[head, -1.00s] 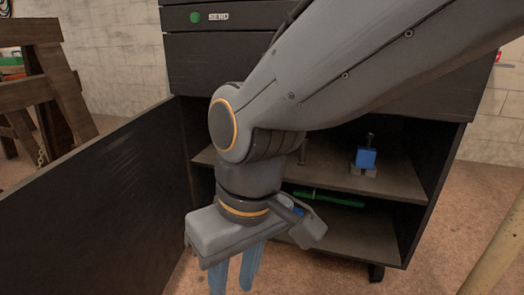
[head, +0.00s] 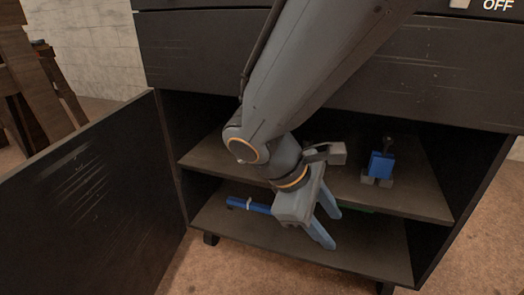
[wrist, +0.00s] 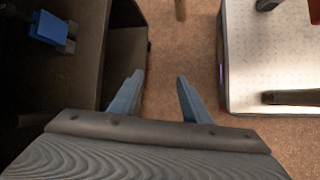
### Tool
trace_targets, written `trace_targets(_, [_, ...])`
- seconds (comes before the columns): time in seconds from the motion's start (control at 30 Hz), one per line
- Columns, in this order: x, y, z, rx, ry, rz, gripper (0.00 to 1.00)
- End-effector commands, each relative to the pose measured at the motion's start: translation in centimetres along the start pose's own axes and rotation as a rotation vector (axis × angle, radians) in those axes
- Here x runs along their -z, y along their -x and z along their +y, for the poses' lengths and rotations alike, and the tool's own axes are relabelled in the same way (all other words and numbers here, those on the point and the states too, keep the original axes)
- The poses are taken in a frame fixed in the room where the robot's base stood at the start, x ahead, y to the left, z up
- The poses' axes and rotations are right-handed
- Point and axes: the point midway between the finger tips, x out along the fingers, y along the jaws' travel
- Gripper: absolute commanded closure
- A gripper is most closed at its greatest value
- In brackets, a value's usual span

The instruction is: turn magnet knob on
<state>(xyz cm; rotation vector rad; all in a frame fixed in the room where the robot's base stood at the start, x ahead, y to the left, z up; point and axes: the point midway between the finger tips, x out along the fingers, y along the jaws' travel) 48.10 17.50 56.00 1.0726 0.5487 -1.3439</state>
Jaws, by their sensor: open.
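A small blue block on a grey foot (head: 381,165), with a dark upright piece on top, stands on the cabinet's upper shelf, right of my gripper. It may be the magnet; I cannot make out a knob or its setting. The blue block also shows at the upper left of the wrist view (wrist: 47,28). My gripper (head: 335,230) is open and empty in front of the cabinet, its fingers pointing right and down. In the wrist view my fingers (wrist: 160,76) are spread with only floor between them, apart from the block.
An open dark door (head: 80,205) stands at the left. The upper shelf (head: 420,195) and lower shelf (head: 375,255) project behind my gripper. A long blue tool (head: 248,205) and a partly hidden green item lie on the lower shelf.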

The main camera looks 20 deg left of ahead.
Motion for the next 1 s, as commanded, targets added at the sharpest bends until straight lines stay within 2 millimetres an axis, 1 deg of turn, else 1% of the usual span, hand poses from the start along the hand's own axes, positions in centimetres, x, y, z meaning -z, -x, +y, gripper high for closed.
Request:
trace_targets(0.03, [1.1,-0.5,1.5,-0.07,0.091,-0.056,0.57])
trace_targets(0.1, [2.5,-0.7,3.9,-0.177,0.213,-0.129,0.57])
trace_targets(0.17, [4.2,-0.8,5.8,-0.27,0.314,-0.19,0.57])
trace_targets(0.2, [5.5,-0.7,7.0,-0.334,0.381,-0.229,0.57])
trace_targets(0.27, [7.6,-0.4,8.8,-0.432,0.477,-0.287,0.57])
trace_targets(0.33, [10.5,0.0,10.5,-0.549,0.587,-0.352,0.57])
trace_targets(0.37, [11.9,0.3,11.1,-0.602,0.633,-0.378,0.57])
trace_targets(0.4, [13.9,0.7,11.7,-0.671,0.693,-0.413,0.57])
trace_targets(0.43, [15.4,1.0,12.1,-0.724,0.736,-0.437,0.57])
trace_targets(0.47, [16.9,1.3,12.4,-0.776,0.776,-0.46,0.57])
trace_targets(0.5, [18.9,1.7,12.7,-0.844,0.828,-0.49,0.57])
trace_targets(0.57, [21.9,2.3,12.7,-0.941,0.896,-0.527,0.57])
trace_targets(0.6, [23.6,2.7,12.5,-1.0,0.936,-0.547,0.57])
trace_targets(0.7, [27.4,3.5,11.8,-1.126,1.013,-0.587,0.57])
trace_targets(0.8, [29.9,4.0,11.1,-1.21,1.059,-0.61,0.57])
trace_targets(0.83, [30.3,4.1,10.9,-1.227,1.068,-0.615,0.57])
trace_targets(0.93, [31.3,4.3,10.8,-1.261,1.085,-0.623,0.57])
trace_targets(1.0, [31.6,4.2,11.3,-1.268,1.087,-0.625,0.57])
